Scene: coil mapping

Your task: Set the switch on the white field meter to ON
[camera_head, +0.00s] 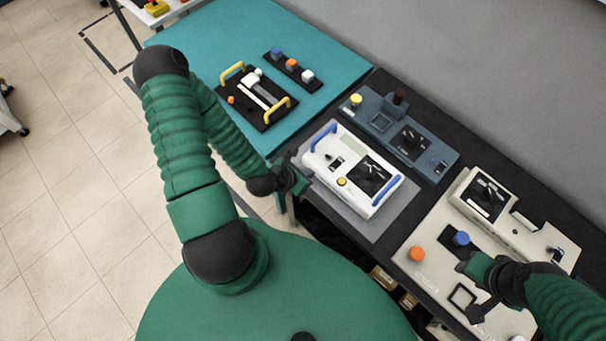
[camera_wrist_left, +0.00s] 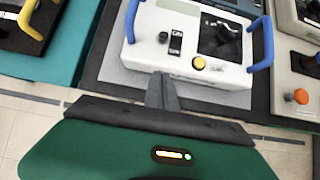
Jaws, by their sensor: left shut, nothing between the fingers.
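The white field meter (camera_head: 322,167) has blue handles at its ends and sits on a grey mat. In the left wrist view the white field meter (camera_wrist_left: 150,52) lies just beyond my fingers. A small switch on a dark plate (camera_head: 336,163) shows left of the black dial; it also shows in the wrist view (camera_wrist_left: 176,42). Its setting is too small to read. My left gripper (camera_head: 305,182) is shut and empty beside the meter's near left edge; its fingers (camera_wrist_left: 161,88) point at the meter. My right gripper (camera_head: 464,265) is over the beige panel; its fingers are unclear.
A yellow button (camera_head: 341,182) and black dial (camera_head: 370,176) share the meter's face. A blue-grey device (camera_head: 432,163) stands behind it. The beige panel (camera_head: 425,236) with orange and blue knobs is at right. A teal table (camera_head: 330,50) holds a black tray with yellow handles.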

